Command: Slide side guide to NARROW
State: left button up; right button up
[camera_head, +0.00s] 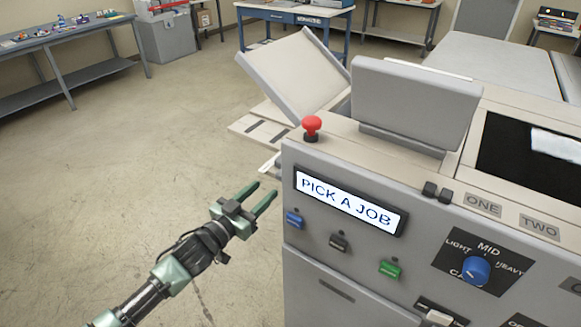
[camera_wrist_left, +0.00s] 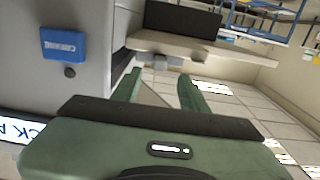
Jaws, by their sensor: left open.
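My left gripper (camera_head: 262,195) is open and empty, over the floor just left of the laminator's front panel. In the left wrist view its two green fingers (camera_wrist_left: 160,88) are apart with nothing between them. No label reading NARROW is legible, and I cannot tell for sure which part is the side guide. A low flat tray with dark slots (camera_head: 258,130) juts from the machine's left side, beyond the gripper, under a tilted pale panel (camera_head: 293,72). A light slider knob (camera_head: 439,317) is partly visible at the panel's bottom edge. My right gripper is not in view.
The laminator's front panel carries a display reading PICK A JOB (camera_head: 350,200), a blue button (camera_head: 293,219), a green button (camera_head: 389,268) and a blue dial (camera_head: 475,270). A red stop button (camera_head: 312,126) stands on the top corner. The floor (camera_head: 130,170) at left is clear.

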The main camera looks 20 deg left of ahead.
aim_at(278, 176)
pick_arm(q)
jog(key=p+x, duration=0.1)
jog(key=x, duration=0.6)
jog(key=shift+w+d+r, duration=0.1)
jog(key=shift+w+d, duration=0.05)
jog(key=shift+w, duration=0.05)
grip_shut()
dwell(1.2)
